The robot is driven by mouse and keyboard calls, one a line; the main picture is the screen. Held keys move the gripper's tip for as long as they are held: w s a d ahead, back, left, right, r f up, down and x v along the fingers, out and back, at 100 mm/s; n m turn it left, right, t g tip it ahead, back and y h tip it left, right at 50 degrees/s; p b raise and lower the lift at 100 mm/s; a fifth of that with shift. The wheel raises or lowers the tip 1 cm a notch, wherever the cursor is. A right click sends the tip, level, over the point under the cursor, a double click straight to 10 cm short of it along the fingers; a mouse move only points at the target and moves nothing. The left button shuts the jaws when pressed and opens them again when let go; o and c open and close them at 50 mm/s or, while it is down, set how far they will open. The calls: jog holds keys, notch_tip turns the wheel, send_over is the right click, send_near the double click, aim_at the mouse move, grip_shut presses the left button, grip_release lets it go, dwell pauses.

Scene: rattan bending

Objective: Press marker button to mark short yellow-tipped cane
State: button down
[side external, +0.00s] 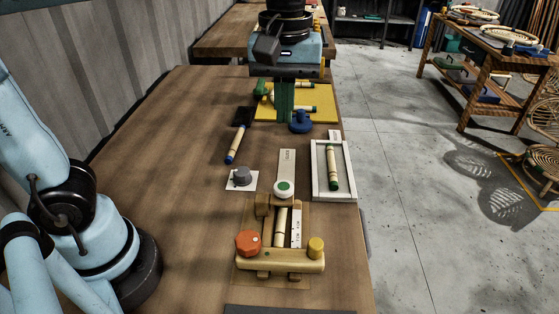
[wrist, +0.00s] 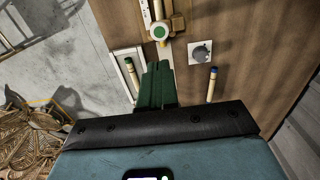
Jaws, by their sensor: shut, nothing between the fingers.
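The marker button (side external: 283,187) is a white round head with a green centre, on a pale strip at the far end of the wooden jig (side external: 285,262). It also shows at the top of the wrist view (wrist: 159,31). A short pale cane (side external: 281,228) lies in the jig beside a white scale; its tip colour is not clear, being partly hidden by the button and jig. My gripper (side external: 285,119) has green fingers, shut and empty, above the table beyond the button, apart from it. In the wrist view the fingers (wrist: 158,66) point towards the button.
A green-tipped cane (side external: 333,170) lies in a white tray (side external: 351,187) to the right. A blue-tipped cane (side external: 237,145) and a grey knob (side external: 242,176) are to the left. A yellow mat (side external: 325,97) with canes and a blue knob (side external: 301,123) are near my gripper. Table left is clear.

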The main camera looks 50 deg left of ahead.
aim_at(284, 185)
notch_tip(284, 185, down, 14)
dwell(0.8)
jog(key=shift+f, duration=0.15)
jog(key=shift+f, duration=1)
jog(key=shift+w, duration=0.1)
notch_tip(284, 185, up, 15)
jog(key=shift+f, duration=0.2)
dwell(0.3)
dwell(0.5)
